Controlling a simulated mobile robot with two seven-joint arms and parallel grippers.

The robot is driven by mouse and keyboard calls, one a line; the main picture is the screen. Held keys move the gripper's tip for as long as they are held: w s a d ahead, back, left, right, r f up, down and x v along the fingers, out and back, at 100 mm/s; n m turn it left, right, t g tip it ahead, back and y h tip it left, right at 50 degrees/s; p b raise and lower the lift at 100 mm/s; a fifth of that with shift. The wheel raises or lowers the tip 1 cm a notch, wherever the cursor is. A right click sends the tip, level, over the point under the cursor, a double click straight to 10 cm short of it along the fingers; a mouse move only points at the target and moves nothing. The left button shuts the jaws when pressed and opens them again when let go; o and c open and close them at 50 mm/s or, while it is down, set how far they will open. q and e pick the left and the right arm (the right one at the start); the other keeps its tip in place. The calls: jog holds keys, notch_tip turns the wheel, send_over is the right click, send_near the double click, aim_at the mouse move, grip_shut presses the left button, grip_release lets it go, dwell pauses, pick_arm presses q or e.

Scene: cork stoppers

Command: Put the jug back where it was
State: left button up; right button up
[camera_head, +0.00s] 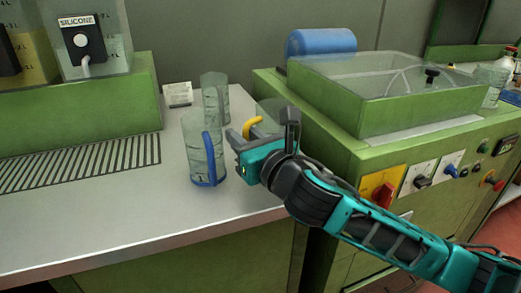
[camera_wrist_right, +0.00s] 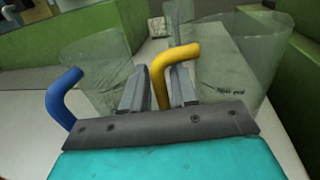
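A clear jug with a yellow handle (camera_head: 252,124) is at the right side of the grey worktop, partly hidden by my right gripper. My right gripper (camera_head: 240,138) has its fingers on either side of this handle and looks shut on it. In the right wrist view, the yellow handle (camera_wrist_right: 160,82) runs between the two fingers, with the clear body (camera_wrist_right: 240,65) behind. I cannot tell whether this jug touches the worktop. A clear jug with a blue handle (camera_head: 205,150) stands left of the gripper. Another clear jug (camera_head: 215,92) stands behind it. My left gripper is out of view.
The grey worktop (camera_head: 120,205) is free at the front left. A drain grille (camera_head: 80,165) lies left. A small white card (camera_head: 178,95) stands at the back. A green cabinet (camera_head: 330,150) with a clear tank (camera_head: 390,95) borders the right. A silicone tank (camera_head: 95,50) stands back left.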

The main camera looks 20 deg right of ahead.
jog(key=p+v, duration=0.1)
jog(key=v, duration=1)
jog(key=shift+p, duration=0.3)
jog(key=shift+s+d, duration=0.1)
jog(key=shift+s, duration=0.05)
